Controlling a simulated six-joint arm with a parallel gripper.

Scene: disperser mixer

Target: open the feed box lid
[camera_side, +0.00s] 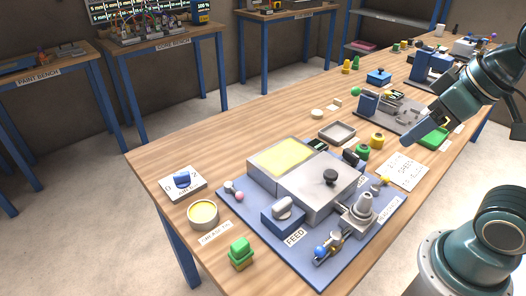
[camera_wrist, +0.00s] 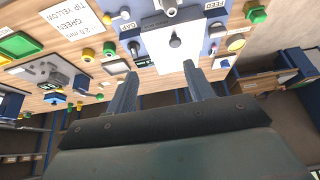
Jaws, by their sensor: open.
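A pale grey lid with a black knob (camera_side: 330,177) lies flat on a wide low box on the blue-grey base plate. I take it to be the feed box lid. To its left is a flat yellow surface (camera_side: 282,157) in a pale frame. In the wrist view the black knob (camera_wrist: 175,43) and the pale lid (camera_wrist: 197,50) show ahead of my fingertips. My gripper (camera_wrist: 160,68) is open and empty, its two fingers apart. In the side view my gripper (camera_side: 408,136) is above the table, right of the lid and apart from it.
A blue block with a silver knob (camera_side: 283,208) stands by the FEED label (camera_side: 295,237). A grey stepped part (camera_side: 362,210) stands right of the lid. A dial (camera_side: 183,181), yellow-topped dish (camera_side: 203,214) and green block (camera_side: 240,250) stand left. Wood is bare at back left.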

